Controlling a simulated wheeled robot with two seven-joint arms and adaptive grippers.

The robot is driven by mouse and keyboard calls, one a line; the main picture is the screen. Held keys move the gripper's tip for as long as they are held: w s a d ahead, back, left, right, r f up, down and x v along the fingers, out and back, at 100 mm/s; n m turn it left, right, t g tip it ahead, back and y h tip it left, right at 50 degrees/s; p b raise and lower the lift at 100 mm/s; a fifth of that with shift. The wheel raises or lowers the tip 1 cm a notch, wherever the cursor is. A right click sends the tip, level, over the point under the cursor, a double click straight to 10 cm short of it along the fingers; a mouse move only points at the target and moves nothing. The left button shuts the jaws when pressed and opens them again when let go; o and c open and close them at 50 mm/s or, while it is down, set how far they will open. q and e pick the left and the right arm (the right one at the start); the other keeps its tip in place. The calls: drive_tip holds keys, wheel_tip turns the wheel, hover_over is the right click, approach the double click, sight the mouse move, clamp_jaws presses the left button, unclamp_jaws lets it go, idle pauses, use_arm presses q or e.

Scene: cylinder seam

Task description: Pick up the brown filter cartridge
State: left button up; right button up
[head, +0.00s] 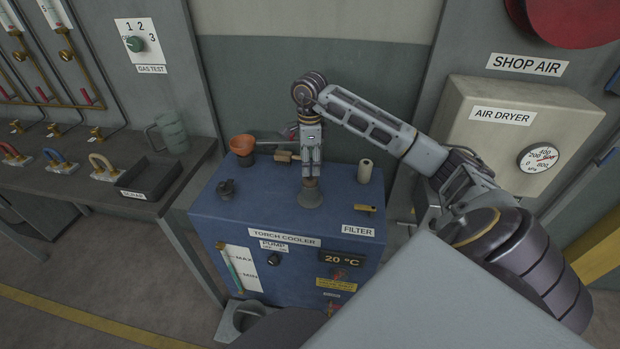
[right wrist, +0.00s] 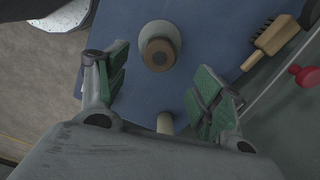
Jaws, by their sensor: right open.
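A grey flared piece with a brown top (head: 310,196) stands just below the fingertips. My left gripper is not in view.
A bench with a scrap tray (head: 150,178) is at left, the air dryer (head: 515,140) at right. The cooler's front-left top is clear.

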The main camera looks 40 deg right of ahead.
sight(310, 178)
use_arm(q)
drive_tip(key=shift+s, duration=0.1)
use_arm(e)
drive_tip(key=shift+f, duration=0.3)
drive_tip(key=shift+f, duration=2.2)
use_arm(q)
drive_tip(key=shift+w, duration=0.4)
use_arm(e)
drive_tip(key=shift+f, duration=0.4)
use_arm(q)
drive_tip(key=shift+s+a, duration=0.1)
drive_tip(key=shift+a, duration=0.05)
use_arm(e)
drive_tip(key=shift+c, duration=0.2)
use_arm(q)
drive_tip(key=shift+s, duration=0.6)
use_arm(e)
drive_tip(key=c, duration=1.2)
